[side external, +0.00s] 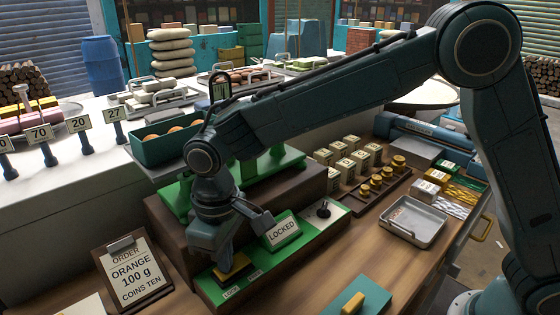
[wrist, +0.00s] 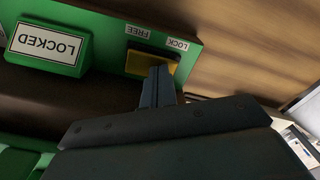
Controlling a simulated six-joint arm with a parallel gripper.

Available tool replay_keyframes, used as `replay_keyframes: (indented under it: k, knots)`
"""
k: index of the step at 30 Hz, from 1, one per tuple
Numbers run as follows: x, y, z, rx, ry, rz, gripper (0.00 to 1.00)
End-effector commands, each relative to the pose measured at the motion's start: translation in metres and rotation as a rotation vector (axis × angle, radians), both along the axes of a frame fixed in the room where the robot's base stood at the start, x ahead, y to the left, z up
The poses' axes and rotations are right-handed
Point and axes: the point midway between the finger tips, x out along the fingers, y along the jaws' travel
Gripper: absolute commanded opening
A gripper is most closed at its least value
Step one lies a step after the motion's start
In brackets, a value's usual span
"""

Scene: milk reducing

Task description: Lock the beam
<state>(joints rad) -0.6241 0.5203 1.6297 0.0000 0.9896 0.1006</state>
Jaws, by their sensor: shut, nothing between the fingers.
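A yellow switch piece (side external: 238,264) sits on the green front panel (side external: 300,240), beside small labels LOCK (side external: 231,293) and FREE (side external: 254,274). In the wrist view the yellow piece (wrist: 140,62) lies below both labels. My gripper (side external: 222,266) is shut and empty, pointing down at the yellow piece. Its fingertips (wrist: 158,72) overlap the piece in the wrist view; I cannot tell whether they touch it. A raised green block with a white plate reads LOCKED (side external: 281,231); it also shows in the wrist view (wrist: 47,48). My arm hides much of the green scale (side external: 175,198), including its beam.
An order board (side external: 134,272) reading orange 100 g, coins ten, stands left of the panel. A small black toggle (side external: 323,209) is at the panel's right. A teal pad (side external: 372,298) is in front.

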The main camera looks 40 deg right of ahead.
Motion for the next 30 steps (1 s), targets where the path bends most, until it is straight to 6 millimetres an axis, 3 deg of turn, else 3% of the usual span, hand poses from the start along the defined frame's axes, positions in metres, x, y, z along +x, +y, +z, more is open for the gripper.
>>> replay_keyframes:
  k: [7,30]
  knots:
    - [0.000,0.000,0.002,-0.001,0.003,0.000,0.00]
    - [0.000,0.000,0.046,0.000,0.001,0.000,0.00]
